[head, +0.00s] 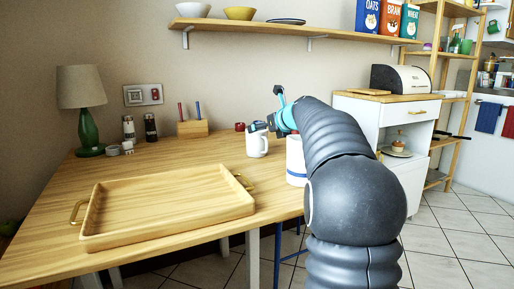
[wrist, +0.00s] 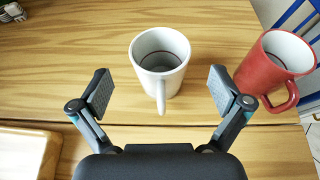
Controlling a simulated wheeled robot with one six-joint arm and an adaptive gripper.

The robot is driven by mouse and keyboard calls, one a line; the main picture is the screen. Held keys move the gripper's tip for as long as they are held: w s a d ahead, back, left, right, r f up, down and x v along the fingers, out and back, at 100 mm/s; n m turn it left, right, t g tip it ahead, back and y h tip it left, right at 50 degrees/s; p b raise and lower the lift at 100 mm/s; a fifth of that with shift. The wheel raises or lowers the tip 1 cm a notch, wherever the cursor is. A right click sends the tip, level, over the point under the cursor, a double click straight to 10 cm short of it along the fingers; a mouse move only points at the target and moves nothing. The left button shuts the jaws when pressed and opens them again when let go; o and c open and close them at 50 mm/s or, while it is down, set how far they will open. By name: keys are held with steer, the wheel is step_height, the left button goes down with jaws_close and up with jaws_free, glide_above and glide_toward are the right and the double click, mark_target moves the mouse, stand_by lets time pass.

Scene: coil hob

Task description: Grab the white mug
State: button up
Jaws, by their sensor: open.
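The white mug (head: 257,146) stands upright on the wooden table in the head view. In the wrist view the white mug (wrist: 160,62) is open side up, with its handle pointing down toward my gripper (wrist: 161,92). My gripper is open, its two fingers apart on either side of the mug's handle, with clear gaps on both sides. Nothing is held. In the head view my gripper (head: 262,127) is just above and beside the mug, partly hidden by my arm.
A red mug (wrist: 277,62) stands close right of the white mug in the wrist view, near the right finger. A wooden tray (head: 165,205) lies at the table's front left. A lamp (head: 84,105) and a wooden block (head: 192,128) stand at the back.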

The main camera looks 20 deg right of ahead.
steer(key=x, duration=0.6)
steer(key=shift+f, duration=0.1)
steer(key=c, duration=1.7)
